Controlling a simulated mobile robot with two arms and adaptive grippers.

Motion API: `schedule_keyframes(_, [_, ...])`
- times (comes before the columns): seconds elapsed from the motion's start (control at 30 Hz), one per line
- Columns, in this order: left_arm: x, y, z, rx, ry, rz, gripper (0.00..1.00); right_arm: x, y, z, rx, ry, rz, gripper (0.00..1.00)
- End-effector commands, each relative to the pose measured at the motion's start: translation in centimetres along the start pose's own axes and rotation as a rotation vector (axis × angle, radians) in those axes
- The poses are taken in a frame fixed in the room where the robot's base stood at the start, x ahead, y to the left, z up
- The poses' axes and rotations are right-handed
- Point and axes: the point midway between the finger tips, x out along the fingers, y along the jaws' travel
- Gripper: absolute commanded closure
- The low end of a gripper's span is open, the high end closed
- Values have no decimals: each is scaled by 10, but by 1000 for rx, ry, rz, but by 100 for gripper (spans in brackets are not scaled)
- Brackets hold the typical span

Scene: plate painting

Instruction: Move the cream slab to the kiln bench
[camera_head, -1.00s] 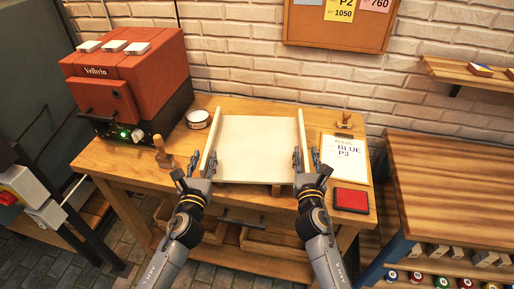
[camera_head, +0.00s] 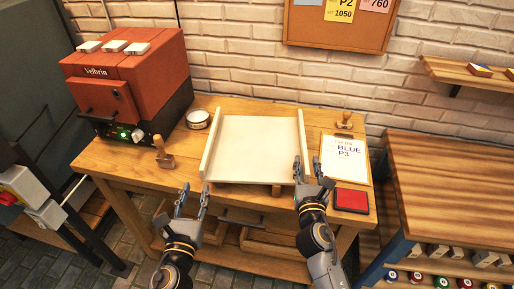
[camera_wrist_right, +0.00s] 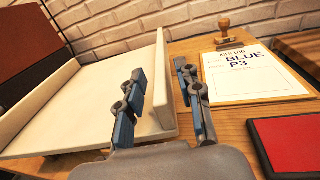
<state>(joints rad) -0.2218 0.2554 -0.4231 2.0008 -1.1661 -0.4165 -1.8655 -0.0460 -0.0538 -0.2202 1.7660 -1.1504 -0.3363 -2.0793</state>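The cream slab (camera_head: 255,150), a flat board with a raised rail along its left and right sides, lies on the wooden kiln bench (camera_head: 110,160). It also shows in the right wrist view (camera_wrist_right: 85,90). My left gripper (camera_head: 192,197) is open and empty, in front of the slab's near left corner and apart from it. My right gripper (camera_head: 309,168) is at the slab's near right corner. In the right wrist view its fingers (camera_wrist_right: 158,75) are spread, one on each side of the right rail, with gaps showing. Contact with the slab is not visible.
A red kiln (camera_head: 130,80) stands at the bench's left. A round tin (camera_head: 198,119), a wooden stamp (camera_head: 163,153), a "BLUE P3" clipboard (camera_head: 343,160) and a red pad (camera_head: 351,200) are around the slab. A second wooden table (camera_head: 450,185) stands at right.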

Motion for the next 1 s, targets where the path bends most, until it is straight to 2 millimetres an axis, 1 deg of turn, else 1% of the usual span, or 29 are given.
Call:
schedule_keyframes(0.03, [0, 0, 0, 0, 0, 0, 65, -13, 0, -1, 0, 3, 0, 65])
schedule_keyframes(0.2, [0, 0, 0, 0, 0, 0, 65, -50, 0, -2, 1, 4, -1, 65])
schedule_keyframes(0.3, [0, 0, 0, 0, 0, 0, 65, -66, 0, -1, 1, 3, -1, 65])
schedule_keyframes(0.4, [0, 0, 0, 0, 0, 0, 65, -77, 0, -1, 0, 2, 0, 65])
schedule_keyframes(0.6, [0, 0, 0, 0, 0, 0, 65, -84, 0, 0, 0, 0, -1, 65])
schedule_keyframes(1.0, [0, 0, 0, -4, 1, 1, 65, -84, 0, 0, 4, 1, -2, 65])
